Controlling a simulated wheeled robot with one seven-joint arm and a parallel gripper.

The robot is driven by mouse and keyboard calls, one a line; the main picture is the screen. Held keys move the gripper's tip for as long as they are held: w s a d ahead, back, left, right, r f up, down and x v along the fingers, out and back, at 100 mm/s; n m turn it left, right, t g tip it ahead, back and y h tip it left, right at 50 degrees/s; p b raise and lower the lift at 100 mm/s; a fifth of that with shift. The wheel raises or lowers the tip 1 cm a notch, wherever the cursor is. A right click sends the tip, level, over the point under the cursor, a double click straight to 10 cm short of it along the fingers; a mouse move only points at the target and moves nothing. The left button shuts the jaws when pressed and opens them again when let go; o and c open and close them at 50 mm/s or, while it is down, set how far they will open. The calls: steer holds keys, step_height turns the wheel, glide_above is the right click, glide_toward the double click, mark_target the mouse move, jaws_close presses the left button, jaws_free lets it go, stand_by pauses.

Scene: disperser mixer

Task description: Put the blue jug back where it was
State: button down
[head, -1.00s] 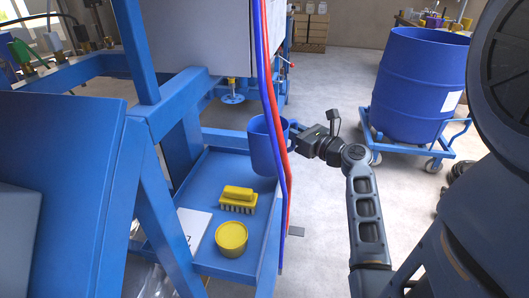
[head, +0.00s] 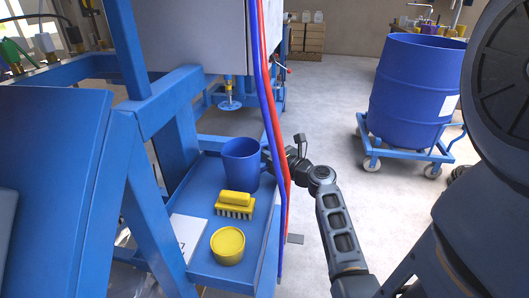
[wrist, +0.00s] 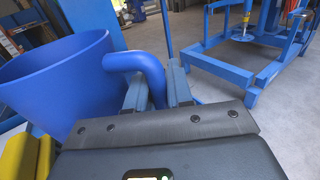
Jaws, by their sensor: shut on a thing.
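The blue jug (head: 240,165) is upright over the far part of the blue tray shelf (head: 212,268), behind the yellow brush. I cannot tell whether its base touches the shelf. My gripper (head: 268,157) comes from the right, past the hoses, and is shut on the jug's handle. In the wrist view the jug (wrist: 60,75) fills the left side, and its curved handle (wrist: 140,62) runs down between my gripper's fingers (wrist: 158,88). The jug's base is hidden in the wrist view.
A blue drum (head: 415,90) stands on a dolly at right.

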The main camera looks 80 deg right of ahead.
steer(key=c, duration=1)
jaws_free()
steer(key=shift+f, duration=0.1)
steer(key=shift+s+a, duration=0.1)
steer(key=v, duration=1.1)
steer(key=shift+s+a+p, duration=0.15)
steer(key=shift+s+p, duration=0.2)
steer(key=shift+r, duration=0.25)
